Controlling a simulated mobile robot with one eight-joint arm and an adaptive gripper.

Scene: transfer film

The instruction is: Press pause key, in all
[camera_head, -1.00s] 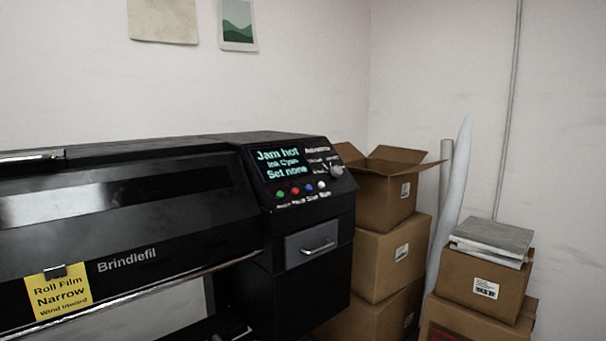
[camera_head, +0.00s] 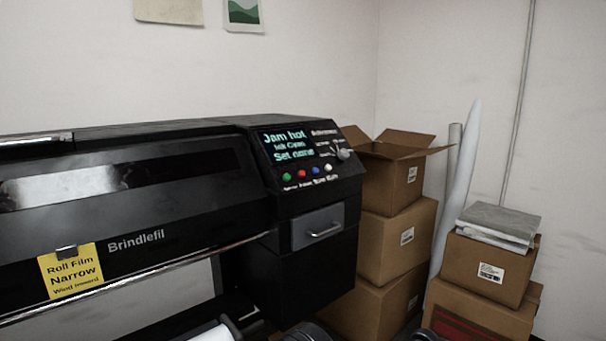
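A black wide printer marked Brindlefil (camera_head: 135,243) fills the left and middle of the view. Its control panel has a lit screen (camera_head: 288,146) reading "Jam hot", "Ink Cyan", "Set none". A knob (camera_head: 345,154) sits at the panel's right. No gripper is recognisable in the view, and nothing touches the keys.
A yellow sign (camera_head: 70,272) reads "Roll Film Narrow Wind inward". A drawer with a handle (camera_head: 318,227) is below the panel. Stacked cardboard boxes (camera_head: 398,240) stand close at right, with white rolls (camera_head: 458,190) behind. Dark shapes at the bottom edge are unclear.

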